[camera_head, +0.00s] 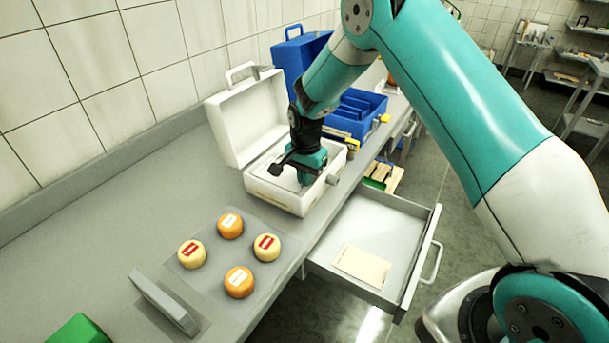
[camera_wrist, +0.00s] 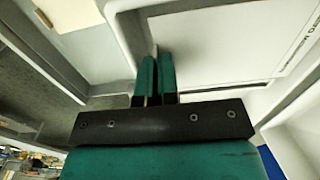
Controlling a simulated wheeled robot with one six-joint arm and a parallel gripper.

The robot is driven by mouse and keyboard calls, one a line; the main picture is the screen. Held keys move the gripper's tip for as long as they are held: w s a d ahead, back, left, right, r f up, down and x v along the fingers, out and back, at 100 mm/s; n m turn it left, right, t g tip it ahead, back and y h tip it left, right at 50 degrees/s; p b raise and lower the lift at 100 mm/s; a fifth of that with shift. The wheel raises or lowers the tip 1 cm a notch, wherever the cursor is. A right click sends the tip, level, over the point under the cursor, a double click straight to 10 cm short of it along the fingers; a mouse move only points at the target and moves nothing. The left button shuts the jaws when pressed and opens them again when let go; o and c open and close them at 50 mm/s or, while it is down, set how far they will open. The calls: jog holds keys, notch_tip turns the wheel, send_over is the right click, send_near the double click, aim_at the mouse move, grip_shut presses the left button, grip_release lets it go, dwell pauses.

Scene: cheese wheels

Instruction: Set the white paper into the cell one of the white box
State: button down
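The white box (camera_head: 290,201) stands open on the counter, its lid (camera_head: 245,122) tilted back. My gripper (camera_head: 305,178) points down inside the box, near its right end. A flat white paper (camera_head: 274,178) lies in the box beside the fingers. The wrist view shows the white paper (camera_wrist: 225,45) large, with dark print along its right side. There the narrow fingers of my gripper (camera_wrist: 156,62) are nearly together at the paper's left edge, with a thin sliver between them. The fingertips partly hide that edge. The cell divisions and numbers cannot be made out.
An open drawer (camera_head: 355,225) with a cream sheet (camera_head: 361,265) juts out below the counter. Several cheese wheels (camera_head: 239,282) sit on a grey mat left of it. An open blue case (camera_head: 352,112) stands behind the box.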

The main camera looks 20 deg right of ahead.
dwell(0.4)
jog(key=c, duration=1.3)
grip_release()
jog(key=shift+s, duration=0.1)
notch_tip(320, 180, up, 17)
jog(key=b, duration=0.4)
jog(key=s+a+r+n+y, duration=0.1)
jog(key=s+a+n, duration=0.2)
jog(key=s+n, duration=0.3)
jog(key=s+a+r+n+y, duration=0.1)
jog(key=s+n, duration=0.5)
jog(key=s, duration=1)
jog(key=s+a+r+n+y, duration=0.2)
jog(key=s+a+n, duration=0.3)
jog(key=s, duration=0.6)
jog(key=shift+a+r+n, duration=0.1)
jog(key=shift+r+n, duration=0.15)
jog(key=shift+n, duration=0.25)
